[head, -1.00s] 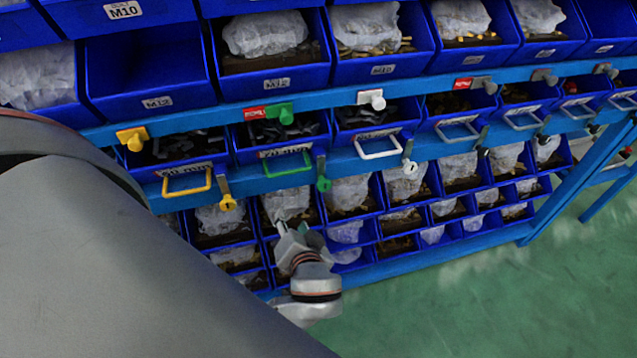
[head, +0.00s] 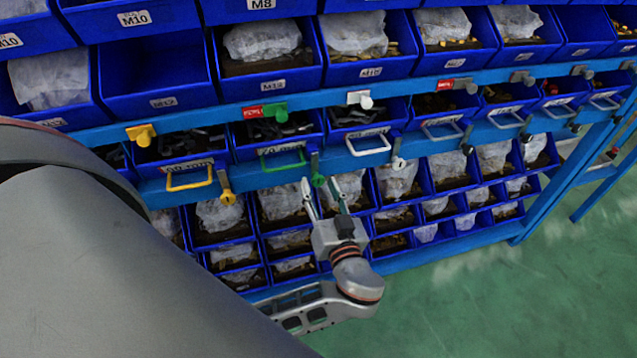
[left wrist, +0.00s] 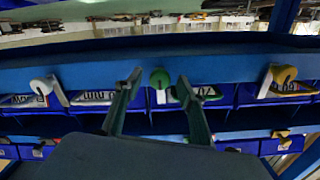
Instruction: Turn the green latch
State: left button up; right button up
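The green latch (head: 318,180) is a small green round-ended piece under a grey metal tab on the lower blue rail, to the right of a green drawer handle (head: 283,160). My left gripper (head: 319,187) is open, its two thin fingers pointing up at the rail on either side of the latch. In the left wrist view, the round green latch (left wrist: 160,78) shows between the two separated fingertips (left wrist: 159,83). I cannot tell whether the fingers touch it. My right gripper is not in view.
A yellow latch (head: 227,196) hangs to the left and a white latch (head: 398,163) to the right on the same rail. A green block (head: 275,112) sits on the upper rail. Small blue bins (head: 290,243) fill the rack below. Green floor (head: 500,300) is clear at right.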

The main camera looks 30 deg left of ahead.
pick_arm(q)
jog(key=shift+w+a, duration=0.45)
jog(key=shift+a, duration=0.05)
jog(key=c, duration=1.1)
